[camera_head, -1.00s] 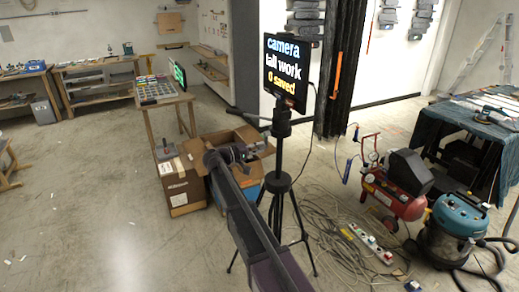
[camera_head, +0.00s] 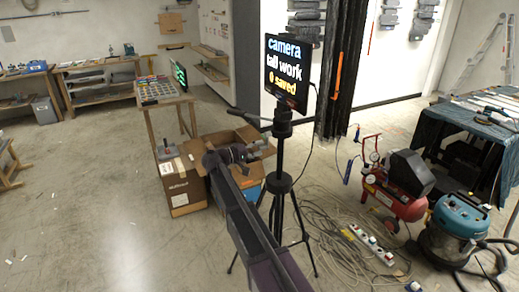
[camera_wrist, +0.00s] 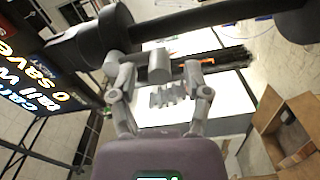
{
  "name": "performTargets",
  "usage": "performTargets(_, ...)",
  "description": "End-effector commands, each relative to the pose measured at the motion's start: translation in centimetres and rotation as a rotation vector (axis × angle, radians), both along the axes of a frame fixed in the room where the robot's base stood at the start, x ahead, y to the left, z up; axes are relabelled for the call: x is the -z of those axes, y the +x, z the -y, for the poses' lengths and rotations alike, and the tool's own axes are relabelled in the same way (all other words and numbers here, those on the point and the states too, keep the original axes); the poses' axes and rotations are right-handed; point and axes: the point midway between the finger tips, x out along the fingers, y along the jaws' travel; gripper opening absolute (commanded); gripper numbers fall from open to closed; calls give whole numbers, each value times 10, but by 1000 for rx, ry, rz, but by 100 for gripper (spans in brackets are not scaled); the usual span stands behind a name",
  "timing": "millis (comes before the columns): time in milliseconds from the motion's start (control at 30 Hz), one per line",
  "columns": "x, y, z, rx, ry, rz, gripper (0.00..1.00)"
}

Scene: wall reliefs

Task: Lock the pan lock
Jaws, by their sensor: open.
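A black tripod (camera_head: 281,183) stands on the floor, carrying a lit screen (camera_head: 286,70). Its head has a dark handle (camera_head: 247,116) reaching to the left. My gripper (camera_head: 266,148) is beside the tripod column, below the head; it is small and hard to make out there. In the wrist view my gripper (camera_wrist: 161,96) is open, its two fingers apart. A short grey knob (camera_wrist: 158,66), which looks like the pan lock, shows between and just beyond the fingertips, under a dark bar (camera_wrist: 90,38). I cannot tell whether a finger touches it.
An open cardboard box (camera_head: 183,190) stands behind my arm. A red compressor (camera_head: 393,195), a blue vacuum (camera_head: 459,217) and tangled cables (camera_head: 330,232) lie to the right of the tripod. The floor at left is mostly clear.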

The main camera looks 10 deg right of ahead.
Motion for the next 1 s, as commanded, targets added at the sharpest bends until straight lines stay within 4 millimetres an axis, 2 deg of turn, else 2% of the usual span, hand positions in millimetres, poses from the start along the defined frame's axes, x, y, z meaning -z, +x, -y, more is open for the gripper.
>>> performTargets(167,0,-6,-17,-1,0,0,62)
performTargets(700,0,-30,-94,-2,0,0,62)
performTargets(1000,0,-35,-108,0,0,0,62)
